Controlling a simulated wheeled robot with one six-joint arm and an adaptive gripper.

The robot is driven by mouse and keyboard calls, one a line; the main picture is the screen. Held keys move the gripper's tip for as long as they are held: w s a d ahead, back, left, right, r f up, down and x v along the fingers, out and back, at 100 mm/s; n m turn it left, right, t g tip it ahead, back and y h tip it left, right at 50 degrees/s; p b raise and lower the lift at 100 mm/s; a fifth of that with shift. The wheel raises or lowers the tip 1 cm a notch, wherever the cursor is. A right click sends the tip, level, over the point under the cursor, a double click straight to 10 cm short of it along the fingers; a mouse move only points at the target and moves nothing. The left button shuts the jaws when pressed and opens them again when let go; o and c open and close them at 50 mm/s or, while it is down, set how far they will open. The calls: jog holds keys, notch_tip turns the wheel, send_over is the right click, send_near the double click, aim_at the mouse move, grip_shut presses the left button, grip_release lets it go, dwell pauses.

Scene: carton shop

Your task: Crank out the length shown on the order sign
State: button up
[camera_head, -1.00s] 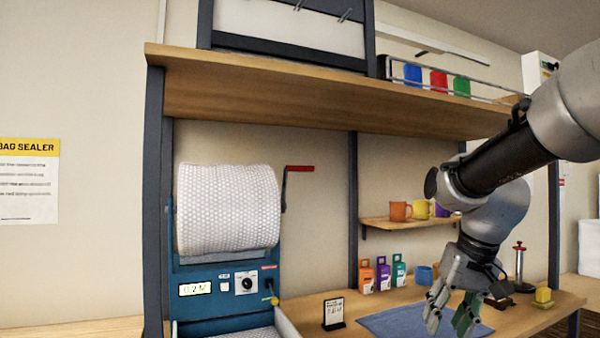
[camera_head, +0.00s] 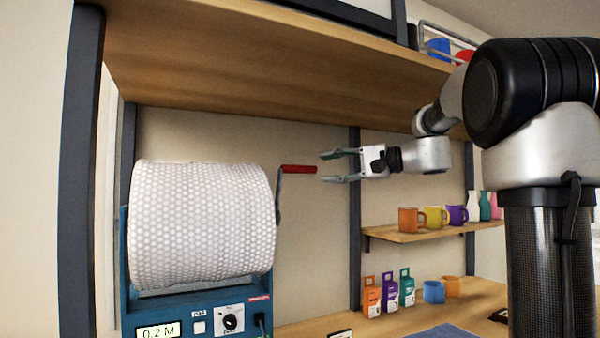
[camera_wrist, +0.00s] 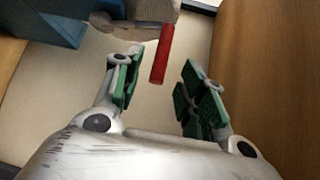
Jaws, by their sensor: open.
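The bubble-wrap roll (camera_head: 203,224) sits on a blue dispenser (camera_head: 190,306) whose small display (camera_head: 158,332) reads 0.2 M. Its crank, with a red handle (camera_head: 298,169), sticks out on the roll's right side. My gripper (camera_head: 338,166) is open and empty, just right of the handle's free end, with its fingers pointing left towards it. In the wrist view the red handle (camera_wrist: 162,54) lies ahead, lined up between the two green-padded fingers (camera_wrist: 160,85). The order sign (camera_head: 341,335) shows only its top edge at the bottom of the head view; its text is out of view.
A wooden shelf (camera_head: 270,75) runs above the roll, with a dark post (camera_head: 354,220) behind my gripper. At right are a small shelf (camera_head: 430,233) with mugs, and several small boxes (camera_head: 389,293) on the bench below.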

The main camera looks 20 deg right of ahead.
aim_at(304, 171)
jog(key=x, duration=0.7)
jog(key=shift+a, duration=0.4)
jog(key=shift+f, duration=0.15)
grip_shut()
